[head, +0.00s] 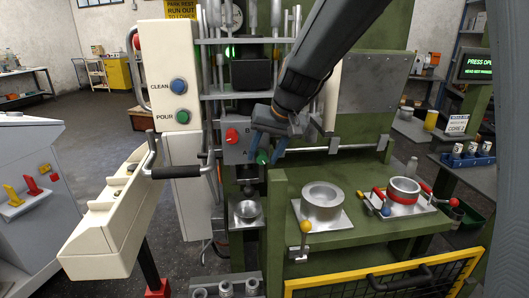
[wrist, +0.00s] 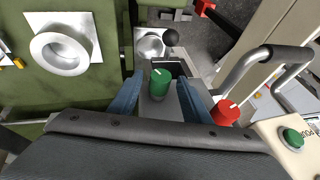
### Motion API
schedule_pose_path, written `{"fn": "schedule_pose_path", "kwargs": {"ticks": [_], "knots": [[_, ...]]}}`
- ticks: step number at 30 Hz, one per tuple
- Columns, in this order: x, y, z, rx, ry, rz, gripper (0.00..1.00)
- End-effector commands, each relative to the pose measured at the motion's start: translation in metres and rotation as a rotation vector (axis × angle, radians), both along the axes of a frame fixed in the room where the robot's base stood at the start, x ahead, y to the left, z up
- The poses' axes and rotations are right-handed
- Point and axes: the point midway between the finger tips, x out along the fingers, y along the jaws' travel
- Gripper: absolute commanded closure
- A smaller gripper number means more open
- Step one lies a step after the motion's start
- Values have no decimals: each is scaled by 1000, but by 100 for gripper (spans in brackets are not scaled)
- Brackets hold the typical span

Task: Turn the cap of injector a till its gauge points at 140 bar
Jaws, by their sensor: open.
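A green cap (head: 263,157) and a red cap (head: 231,135) sit on a grey block (head: 236,152) at the front of the green machine. I cannot tell for sure which belongs to injector a. My gripper (head: 264,154) is open, its two blue fingers on either side of the green cap. In the wrist view the green cap (wrist: 160,82), with a small white mark, stands between the fingers, with gaps showing on both sides. The red cap (wrist: 226,112) lies right of the fingers there. A round white dial (head: 235,16) shows at the top; its reading is too small to tell.
A black-gripped handle (head: 176,172) sticks out left of the block. A metal cup (head: 247,210) stands below the caps. A ring mould (head: 322,198) stands on the green bench to the right. A yellow-framed guard (head: 385,278) is at the front.

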Motion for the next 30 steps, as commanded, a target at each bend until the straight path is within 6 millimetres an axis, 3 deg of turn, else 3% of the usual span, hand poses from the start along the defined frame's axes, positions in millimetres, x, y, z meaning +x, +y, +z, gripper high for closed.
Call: {"fn": "schedule_pose_path", "kwargs": {"ticks": [5,12,30], "knots": [[0,1,0,0,0,1,56],[0,1,0,0,1,2,97],[2,-3,-5,112,7,-2,98]]}}
